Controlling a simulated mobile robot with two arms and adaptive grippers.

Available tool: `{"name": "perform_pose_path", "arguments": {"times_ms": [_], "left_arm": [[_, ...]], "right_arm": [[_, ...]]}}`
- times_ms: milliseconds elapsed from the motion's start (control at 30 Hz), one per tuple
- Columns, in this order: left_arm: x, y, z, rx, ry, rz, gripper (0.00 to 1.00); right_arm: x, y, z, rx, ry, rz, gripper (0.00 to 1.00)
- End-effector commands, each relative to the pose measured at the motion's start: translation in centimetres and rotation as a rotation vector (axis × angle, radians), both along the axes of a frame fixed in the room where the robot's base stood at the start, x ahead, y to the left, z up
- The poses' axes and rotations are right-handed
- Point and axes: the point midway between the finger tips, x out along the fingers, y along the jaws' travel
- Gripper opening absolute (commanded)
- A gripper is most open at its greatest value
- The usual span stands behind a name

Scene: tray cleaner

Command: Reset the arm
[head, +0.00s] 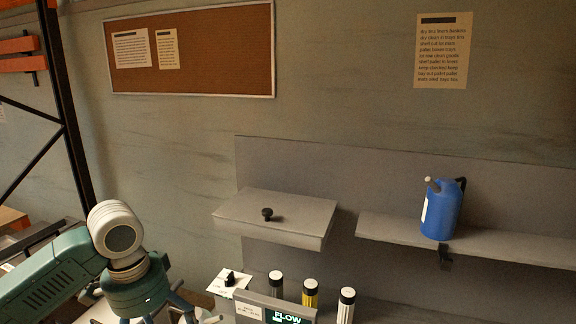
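My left arm (60,275) comes in from the left, teal with a pale round joint (118,232), and bends down at the lower left. Parts of my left gripper (172,312) show at the bottom edge. Its fingertips are cut off, so I cannot see whether it is open or holds anything. My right arm and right gripper are not in view.
A grey box with a black knob (267,213) juts from the back panel. A blue jug (440,212) stands on the right shelf (385,230). Several capped cylinders, including a yellow one (310,295), stand behind a display marked FLOW (285,317). A black switch (231,277) sits left of them.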

Motion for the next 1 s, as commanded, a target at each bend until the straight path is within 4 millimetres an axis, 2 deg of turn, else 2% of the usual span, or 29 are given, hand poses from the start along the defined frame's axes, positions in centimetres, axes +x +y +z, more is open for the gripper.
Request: {"name": "perform_pose_path", "arguments": {"times_ms": [267,567,667,833,900,1000], "left_arm": [[-0.6,-2.4,-3.1,-0.017,-0.018,-0.035,0.89],[-2.5,-7.1,-8.5,-0.075,-0.059,-0.071,0.89],[-3.8,-9.3,-10.8,-0.115,-0.082,-0.068,0.89],[-7.3,-13.1,-14.8,-0.213,-0.135,0.003,0.89],[-8.9,-13.9,-16.1,-0.245,-0.158,0.064,0.89],[-11.2,-13.8,-17.7,-0.269,-0.185,0.174,0.89]], "right_arm": [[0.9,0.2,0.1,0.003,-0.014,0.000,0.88],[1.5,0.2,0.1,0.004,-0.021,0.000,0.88],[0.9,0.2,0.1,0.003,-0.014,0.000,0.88],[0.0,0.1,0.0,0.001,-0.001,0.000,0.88],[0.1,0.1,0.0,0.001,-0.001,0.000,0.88],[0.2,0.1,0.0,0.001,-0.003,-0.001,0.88]]}}
